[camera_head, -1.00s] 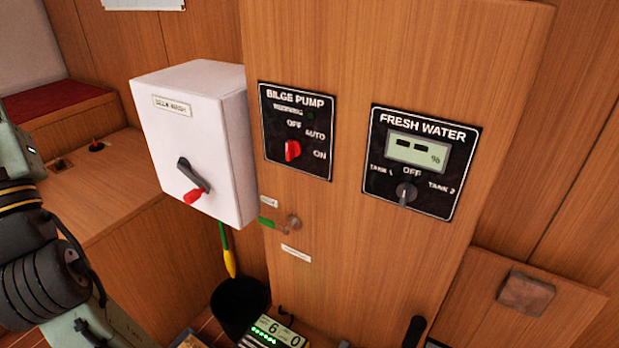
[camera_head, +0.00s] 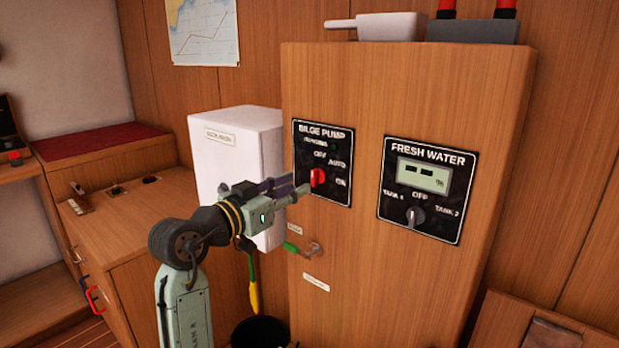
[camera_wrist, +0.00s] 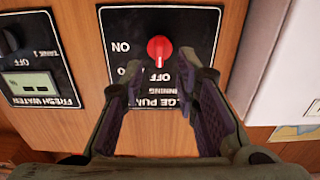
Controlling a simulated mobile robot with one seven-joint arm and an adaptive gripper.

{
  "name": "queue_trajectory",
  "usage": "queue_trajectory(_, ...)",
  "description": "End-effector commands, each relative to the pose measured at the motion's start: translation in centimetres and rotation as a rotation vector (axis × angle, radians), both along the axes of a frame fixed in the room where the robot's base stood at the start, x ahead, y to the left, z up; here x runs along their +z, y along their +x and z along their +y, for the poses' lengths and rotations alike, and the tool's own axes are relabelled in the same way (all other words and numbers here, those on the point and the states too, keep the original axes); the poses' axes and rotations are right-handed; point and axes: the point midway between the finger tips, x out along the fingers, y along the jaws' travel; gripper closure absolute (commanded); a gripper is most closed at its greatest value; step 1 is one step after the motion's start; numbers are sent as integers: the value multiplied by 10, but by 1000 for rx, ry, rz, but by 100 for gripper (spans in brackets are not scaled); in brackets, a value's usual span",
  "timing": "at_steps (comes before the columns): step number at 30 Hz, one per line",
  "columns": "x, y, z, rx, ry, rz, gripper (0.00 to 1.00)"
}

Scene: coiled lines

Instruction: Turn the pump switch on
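The bilge pump panel (camera_head: 322,163) is a black plate with OFF, AUTO and ON labels, and its red knob (camera_head: 317,177) is the pump switch. In the wrist view, upside down, the red knob (camera_wrist: 159,50) shows a pale mark that seems to face OFF. My gripper (camera_head: 297,188) reaches in from the left, close to the knob. In the wrist view my gripper (camera_wrist: 164,82) is open and empty, its fingers spread to either side below the knob. The knob appears just beyond the fingertips, and I cannot tell any contact.
A white box (camera_head: 225,160) stands left of the panel, behind my gripper. The fresh water panel (camera_head: 422,190) with a grey knob is on the right. A green-handled valve (camera_head: 300,248) sits below. A black bucket (camera_head: 262,332) is on the floor.

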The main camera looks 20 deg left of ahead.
Motion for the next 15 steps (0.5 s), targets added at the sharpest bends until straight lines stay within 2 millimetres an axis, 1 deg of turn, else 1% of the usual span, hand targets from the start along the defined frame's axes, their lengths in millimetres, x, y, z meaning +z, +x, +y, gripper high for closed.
queue_trajectory(1, 3, 10, -4, -4, -1, 1, 72)
queue_trajectory(3, 3, 21, -8, -2, -1, 0, 72)
queue_trajectory(6, 3, 35, -13, -1, -1, -1, 72)
queue_trajectory(10, 2, 46, -17, 0, -1, -1, 72)
queue_trajectory(15, 1, 51, -19, 1, -1, -2, 72)
